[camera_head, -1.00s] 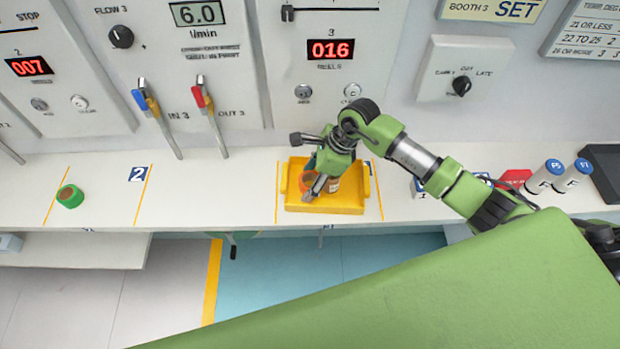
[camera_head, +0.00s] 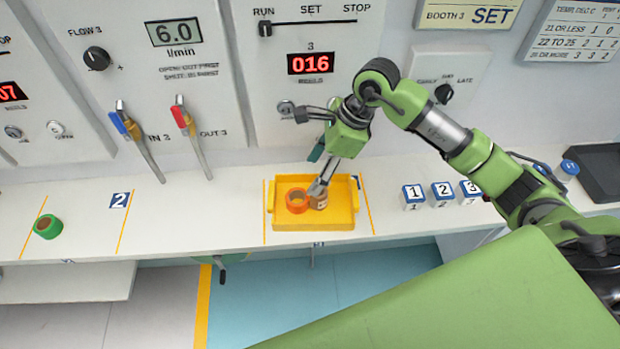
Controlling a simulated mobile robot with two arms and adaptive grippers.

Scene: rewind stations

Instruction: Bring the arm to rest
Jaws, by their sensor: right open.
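My right arm reaches in from the right. Its right gripper (camera_head: 320,186) points down over the yellow tray (camera_head: 285,224) on the white bench. The gripper is open, its fingertips beside a small brown-orange bottle or jar with a pale label (camera_head: 319,201). Whether the fingers touch it I cannot tell. An orange ring (camera_head: 297,201) lies in the tray just left of that jar. My left gripper is not in view.
Numbered cubes (camera_head: 442,194) stand right of the tray.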

